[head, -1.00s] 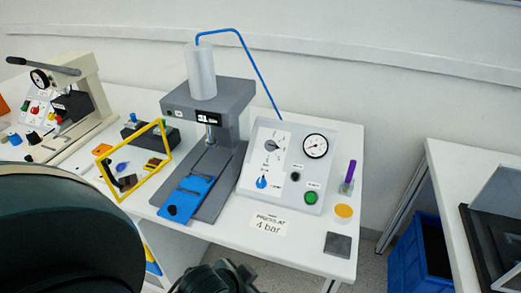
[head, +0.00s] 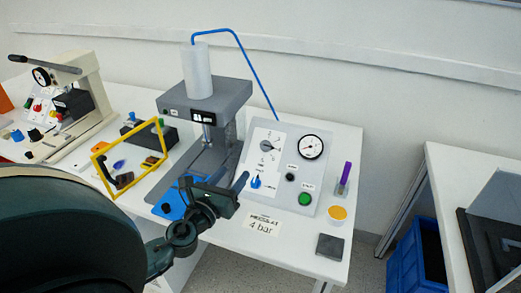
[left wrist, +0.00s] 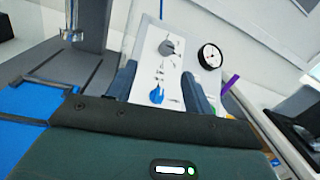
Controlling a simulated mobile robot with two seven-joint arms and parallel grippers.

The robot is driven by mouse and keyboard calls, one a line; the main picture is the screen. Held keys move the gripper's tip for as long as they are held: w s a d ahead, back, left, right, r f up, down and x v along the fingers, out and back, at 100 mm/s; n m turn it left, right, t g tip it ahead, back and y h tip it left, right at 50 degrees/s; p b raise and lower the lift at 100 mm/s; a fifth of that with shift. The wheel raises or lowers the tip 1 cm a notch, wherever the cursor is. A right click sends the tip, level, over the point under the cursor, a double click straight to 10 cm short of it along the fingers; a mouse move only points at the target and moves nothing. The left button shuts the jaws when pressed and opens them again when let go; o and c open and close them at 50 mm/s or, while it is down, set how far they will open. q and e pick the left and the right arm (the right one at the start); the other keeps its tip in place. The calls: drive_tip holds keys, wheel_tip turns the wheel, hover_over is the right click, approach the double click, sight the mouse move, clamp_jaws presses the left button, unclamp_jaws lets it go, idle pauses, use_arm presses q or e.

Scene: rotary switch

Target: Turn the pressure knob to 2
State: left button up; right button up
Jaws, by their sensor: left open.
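The white control panel (head: 288,150) on the table carries a grey round knob (head: 266,146) with a printed scale above a blue knob (head: 256,182). The labels are too small to tell which is the pressure knob or to read a setting. In the left wrist view, the grey knob (left wrist: 167,47) and the blue knob (left wrist: 157,95) appear between my fingers. My left gripper (head: 216,182) is open and empty, left of and in front of the panel, apart from both knobs. My right gripper is out of view.
A pressure gauge (head: 311,147), black button and green button (head: 305,199) sit on the panel's right. A grey press (head: 205,110) stands left of it, beside a yellow frame (head: 102,165). A "4 bar" card (head: 263,225) lies in front. A purple-topped item (head: 344,176) stands right.

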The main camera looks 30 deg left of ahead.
sight(264, 147)
use_arm(q)
drive_tip(key=w+m, duration=0.1)
drive_tip(key=w, duration=0.3)
drive_tip(key=w+m+h+p, duration=0.1)
drive_tip(key=w, duration=0.3)
drive_tip(key=w+m, duration=0.1)
drive_tip(key=w, duration=0.4)
drive_tip(key=shift+a+f+m+h+p, duration=0.1)
drive_tip(key=shift+f+m+h+p, duration=0.1)
drive_tip(key=shift+m+h+p, duration=0.15)
drive_tip(key=shift+w, duration=0.4)
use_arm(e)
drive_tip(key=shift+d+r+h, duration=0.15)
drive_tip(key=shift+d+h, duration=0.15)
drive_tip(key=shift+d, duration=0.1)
use_arm(q)
drive_tip(key=shift+c, duration=0.5)
drive_tip(key=shift+c, duration=0.9)
drive_tip(key=c, duration=0.7)
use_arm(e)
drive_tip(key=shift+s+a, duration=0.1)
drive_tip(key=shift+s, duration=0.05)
